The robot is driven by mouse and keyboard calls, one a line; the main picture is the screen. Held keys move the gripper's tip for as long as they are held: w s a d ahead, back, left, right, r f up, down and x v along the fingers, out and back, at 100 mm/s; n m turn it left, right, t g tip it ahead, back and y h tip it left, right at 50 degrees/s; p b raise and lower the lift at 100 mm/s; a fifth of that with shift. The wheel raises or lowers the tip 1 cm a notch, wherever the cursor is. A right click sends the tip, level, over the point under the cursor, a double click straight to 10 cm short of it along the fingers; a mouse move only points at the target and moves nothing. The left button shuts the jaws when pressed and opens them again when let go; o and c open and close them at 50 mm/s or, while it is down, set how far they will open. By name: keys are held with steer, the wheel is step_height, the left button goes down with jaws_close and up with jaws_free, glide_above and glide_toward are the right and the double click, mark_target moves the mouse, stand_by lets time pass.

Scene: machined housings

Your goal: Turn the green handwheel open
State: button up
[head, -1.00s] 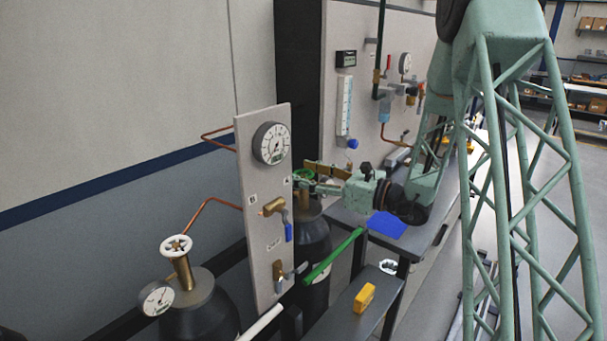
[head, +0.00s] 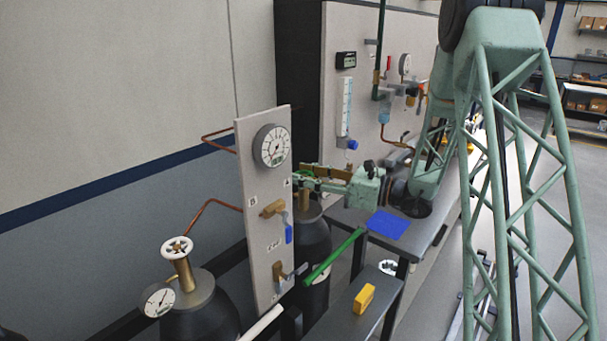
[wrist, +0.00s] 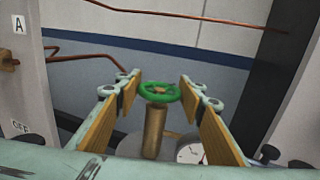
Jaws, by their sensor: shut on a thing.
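The green handwheel (wrist: 159,92) sits on top of a brass valve stem (wrist: 154,130) on a dark gas cylinder, between my finger pads in the wrist view. My gripper (wrist: 160,84) is shut on the wheel's rim, one finger on each side. In the head view, my gripper (head: 310,178) reaches in from the right behind the edge of the upright panel. Only a little of the green wheel (head: 303,171) shows there, partly hidden by the fingers.
A grey panel (head: 252,185) with a gauge and brass valves stands just left of the gripper. A second cylinder with a white handwheel (head: 177,246) stands at front left. A green bar (head: 333,256), yellow box (head: 364,297) and blue sheet (head: 388,224) are nearby.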

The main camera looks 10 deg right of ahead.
stand_by(0.3)
steer(key=o, duration=0.9)
steer(key=shift+s+d, duration=0.1)
steer(key=shift+d, duration=0.05)
steer(key=shift+v, duration=5.85)
steer(key=shift+d, duration=0.1)
